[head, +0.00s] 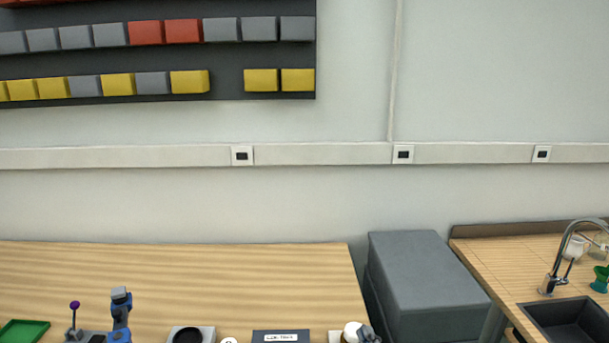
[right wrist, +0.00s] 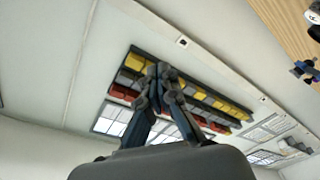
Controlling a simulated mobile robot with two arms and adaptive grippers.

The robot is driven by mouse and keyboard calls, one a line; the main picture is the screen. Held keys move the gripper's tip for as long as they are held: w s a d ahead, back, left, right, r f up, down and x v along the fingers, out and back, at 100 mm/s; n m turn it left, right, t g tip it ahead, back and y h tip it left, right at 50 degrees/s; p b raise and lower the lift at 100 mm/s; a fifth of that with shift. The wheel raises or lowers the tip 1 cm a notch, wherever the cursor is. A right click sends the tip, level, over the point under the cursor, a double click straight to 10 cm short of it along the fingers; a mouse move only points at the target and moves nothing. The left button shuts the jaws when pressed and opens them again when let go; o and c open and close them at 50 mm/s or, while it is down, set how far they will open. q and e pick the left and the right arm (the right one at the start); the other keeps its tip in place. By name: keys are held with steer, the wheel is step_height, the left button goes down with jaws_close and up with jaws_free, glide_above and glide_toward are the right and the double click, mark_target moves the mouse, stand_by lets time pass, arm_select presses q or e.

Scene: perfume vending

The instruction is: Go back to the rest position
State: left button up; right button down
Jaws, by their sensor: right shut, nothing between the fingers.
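My right gripper (right wrist: 160,78) is in the middle of the right wrist view, its dark fingers together and nothing between them. It points toward the wall shelf of coloured bins. My left gripper is not in either view.
A bin rack (head: 228,94) hangs on the wall. On the table are a green tray (head: 24,331), a blue device (head: 121,312), a white-and-black device (head: 207,334) and a dark labelled box (head: 262,336). A grey cabinet (head: 420,275) stands between the table and the sink (head: 570,318).

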steer(key=s+d+f+m+g+h, duration=0.2)
steer(key=s+d+f+m+g, duration=0.25)
steer(key=f, duration=0.25)
steer(key=s+d+f+m+g+h, duration=0.25)
steer(key=s+d+f, duration=0.2)
steer(key=f, duration=0.25)
steer(key=s+f+m+g+y, duration=0.1)
steer(key=s+f+g, duration=0.25)
steer(key=s, duration=0.45)
steer(key=s+f+m+g+y, duration=0.1)
steer(key=s+f+m+g, duration=0.2)
steer(key=s, duration=0.5)
step_height(320, 180, down, 30)
steer(key=s+r+n+g+b, duration=0.1)
steer(key=s+g+b, duration=0.1)
steer(key=g+b, duration=0.15)
steer(key=s+d+f+b, duration=0.2)
steer(key=s+d+f, duration=0.1)
steer(key=s+f, duration=1.3)
step_height(320, 180, down, 4)
steer(key=shift+s+r+n+b, duration=0.25)
steer(key=shift+s+n+b, duration=0.05)
steer(key=shift+s+b, duration=0.1)
